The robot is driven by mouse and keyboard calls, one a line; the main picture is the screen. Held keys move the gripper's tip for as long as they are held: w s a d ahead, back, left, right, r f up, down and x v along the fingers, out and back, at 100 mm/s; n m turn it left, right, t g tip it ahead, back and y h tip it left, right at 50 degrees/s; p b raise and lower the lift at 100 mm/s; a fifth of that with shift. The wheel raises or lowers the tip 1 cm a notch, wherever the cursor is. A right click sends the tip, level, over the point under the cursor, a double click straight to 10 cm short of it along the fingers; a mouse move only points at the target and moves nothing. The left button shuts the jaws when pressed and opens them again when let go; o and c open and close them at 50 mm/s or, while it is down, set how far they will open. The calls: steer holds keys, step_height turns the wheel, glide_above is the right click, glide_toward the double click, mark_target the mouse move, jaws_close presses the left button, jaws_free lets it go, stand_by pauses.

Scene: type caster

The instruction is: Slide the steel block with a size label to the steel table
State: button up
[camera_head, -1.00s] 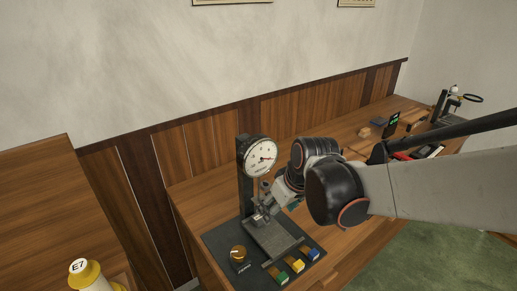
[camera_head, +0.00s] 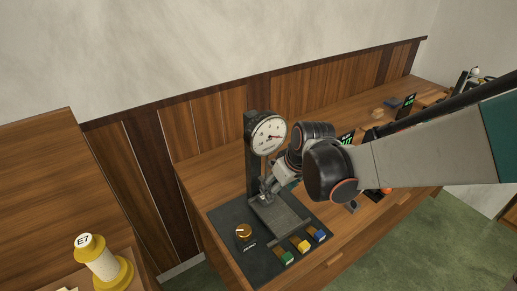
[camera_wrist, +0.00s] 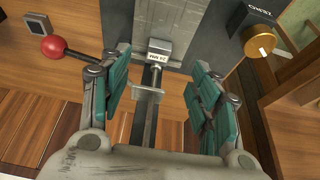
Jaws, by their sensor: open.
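A small steel block with a white size label (camera_wrist: 159,50) shows in the wrist view, between the fingertips of my gripper (camera_wrist: 160,65). The fingers are open on either side of it, with visible gaps. The steel table (camera_head: 283,216) is the dark grey plate of the dial gauge stand in the head view. It also shows as a grey surface in the wrist view (camera_wrist: 155,15), at the block's far side. My gripper (camera_head: 268,190) is low beside the gauge column in the head view and largely hides the block there. I cannot tell whether the block touches the table.
The dial gauge (camera_head: 268,134) stands above the plate. A brass knob (camera_head: 244,231) and green, yellow and blue pieces (camera_head: 304,245) are on the dark base. A red ball (camera_wrist: 53,47) is left in the wrist view. A yellow spool labelled E7 (camera_head: 103,264) stands front left.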

mark_target(270, 206)
steer(key=b+x, duration=0.3)
steer(key=x, duration=0.6)
steer(key=shift+f, duration=0.35)
steer(key=c, duration=1.3)
